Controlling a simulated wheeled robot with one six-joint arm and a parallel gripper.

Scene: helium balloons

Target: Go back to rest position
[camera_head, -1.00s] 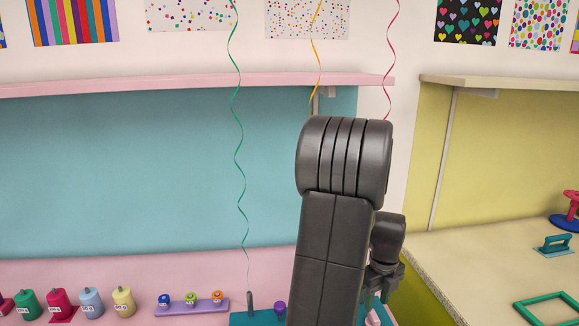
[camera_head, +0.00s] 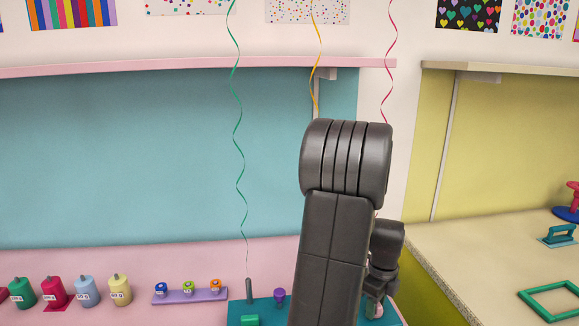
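My dark grey arm stands in the middle of the view, folded upward, and hides part of the counter behind it. The end of the arm shows only in part at its lower right, and my gripper's fingers cannot be made out. A green ribbon (camera_head: 238,130) runs down to a grey post on a teal board (camera_head: 262,306). An orange ribbon (camera_head: 316,75) and a red ribbon (camera_head: 388,70) hang down behind the arm; their lower ends are hidden. The balloons are out of view above.
Labelled weights (camera_head: 87,290) in several colours stand on the pink counter at left. A purple rack (camera_head: 190,296) holds three small spools. A pink shelf (camera_head: 180,66) runs above. At right, a beige counter (camera_head: 450,250) holds a teal frame (camera_head: 553,300) and a teal handled tool (camera_head: 557,236).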

